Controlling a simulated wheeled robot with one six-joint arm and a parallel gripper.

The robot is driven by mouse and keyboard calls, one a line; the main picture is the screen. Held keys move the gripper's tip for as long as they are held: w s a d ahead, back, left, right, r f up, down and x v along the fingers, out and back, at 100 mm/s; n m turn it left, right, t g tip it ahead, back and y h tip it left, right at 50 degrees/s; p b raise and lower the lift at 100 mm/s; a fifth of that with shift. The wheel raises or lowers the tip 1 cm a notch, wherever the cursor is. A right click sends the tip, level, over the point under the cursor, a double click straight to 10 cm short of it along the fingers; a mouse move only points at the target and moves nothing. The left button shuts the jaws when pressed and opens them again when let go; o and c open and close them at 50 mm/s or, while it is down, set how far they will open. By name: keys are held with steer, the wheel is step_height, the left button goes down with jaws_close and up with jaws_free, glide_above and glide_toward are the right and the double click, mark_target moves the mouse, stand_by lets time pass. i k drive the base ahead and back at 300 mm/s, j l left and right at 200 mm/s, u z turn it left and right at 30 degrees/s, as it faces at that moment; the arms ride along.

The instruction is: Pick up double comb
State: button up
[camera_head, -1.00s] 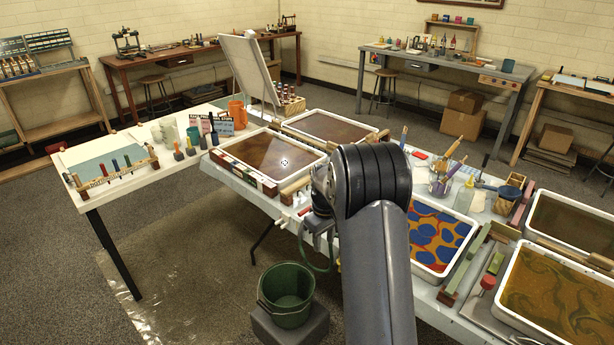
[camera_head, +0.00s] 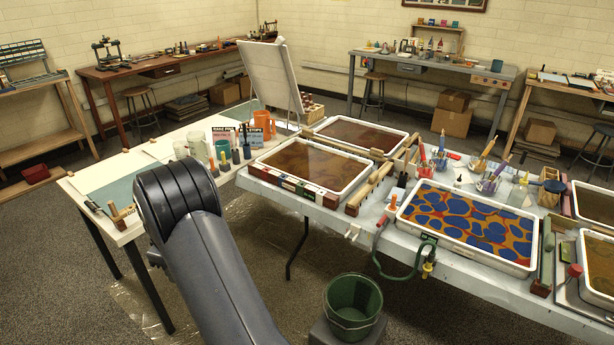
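I cannot single out the double comb for certain. A long wooden bar (camera_head: 370,189) lies along the right side of the near brown tray (camera_head: 262,178). Another wooden, rake-like piece (camera_head: 404,152) lies by the far brown tray (camera_head: 322,138). On the left table, the end of a wooden rack (camera_head: 121,215) shows, and the rest is hidden behind my arm. My arm's dark rounded joint stands in front of the left table. My gripper's fingers are hidden behind the arm, so whether it holds anything does not show.
A blue-and-orange marbled tray (camera_head: 535,245) is at the middle right. Cups and upright tools stand behind it. Signs (camera_head: 224,134) and an orange mug (camera_head: 260,122) stand on the left table. A green bucket (camera_head: 353,308) stands below the table's front edge. An easel board (camera_head: 270,75) rises behind.

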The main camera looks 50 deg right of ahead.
mark_target(375, 178)
steer(key=i+z, duration=0.4)
steer(key=i+j+z, duration=0.35)
steer(key=i, duration=0.25)
steer(key=i+j+z, duration=0.2)
steer(key=i+z, duration=0.45)
steer(key=z, duration=0.2)
steer(key=i+z, duration=0.3)
steer(key=z, duration=0.15)
steer(key=i+j+z, duration=0.2)
steer(key=z, duration=0.25)
steer(key=i+j+z, duration=0.25)
steer(key=z, duration=0.2)
steer(key=i+j+z, duration=0.2)
steer(key=z, duration=0.15)
steer(key=i+j+z, duration=0.4)
steer(key=l, duration=0.1)
